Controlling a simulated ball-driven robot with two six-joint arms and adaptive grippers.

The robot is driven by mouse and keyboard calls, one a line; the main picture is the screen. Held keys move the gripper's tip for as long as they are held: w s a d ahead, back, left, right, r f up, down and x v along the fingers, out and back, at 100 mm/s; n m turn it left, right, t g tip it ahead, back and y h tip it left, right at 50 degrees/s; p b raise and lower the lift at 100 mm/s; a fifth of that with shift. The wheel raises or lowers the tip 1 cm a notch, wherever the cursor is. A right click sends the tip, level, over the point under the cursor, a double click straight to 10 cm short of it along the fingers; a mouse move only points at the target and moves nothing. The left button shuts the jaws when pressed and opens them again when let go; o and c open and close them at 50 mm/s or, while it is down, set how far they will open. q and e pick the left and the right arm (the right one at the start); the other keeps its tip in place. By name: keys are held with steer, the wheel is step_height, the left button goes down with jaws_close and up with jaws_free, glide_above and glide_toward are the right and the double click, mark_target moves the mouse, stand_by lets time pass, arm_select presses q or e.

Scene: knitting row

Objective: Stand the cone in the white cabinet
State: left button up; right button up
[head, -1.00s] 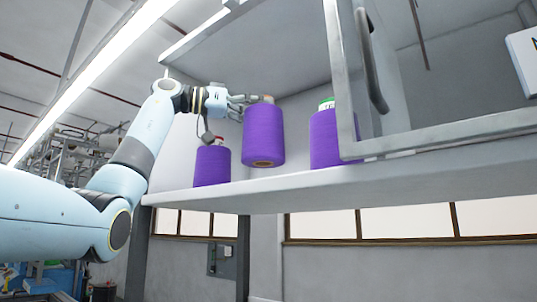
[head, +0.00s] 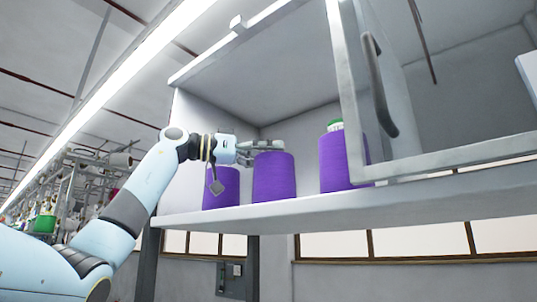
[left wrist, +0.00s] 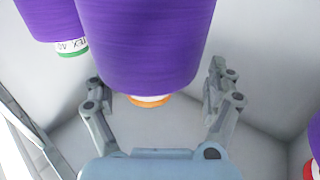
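The purple cone (head: 274,178) stands upright on the shelf of the white cabinet (head: 400,208), between two other purple cones; the shelf edge hides its very bottom. In the left wrist view the cone (left wrist: 148,45) points its orange tube end towards my gripper. My left gripper (head: 250,146) is at the cone's top. In the left wrist view its fingers (left wrist: 156,88) are spread on either side of the cone, with gaps to the orange tube, so it is open. My right gripper is in neither view.
A purple cone (head: 221,188) stands at left, partly behind my wrist. Another, green-tipped cone (head: 334,162) stands at right, partly behind the open framed door (head: 350,120) with its dark handle (head: 379,85). Free shelf room left of the door is narrow.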

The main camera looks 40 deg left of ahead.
arm_select(q)
steer(key=shift+a, duration=0.1)
steer(key=shift+s+a+f+b, duration=0.1)
steer(key=shift+s+a+b, duration=0.1)
steer(key=shift+s+b, duration=0.1)
steer(key=b+v, duration=0.4)
steer(key=v, duration=0.7)
steer(key=shift+b, duration=0.35)
steer(key=shift+s, duration=0.1)
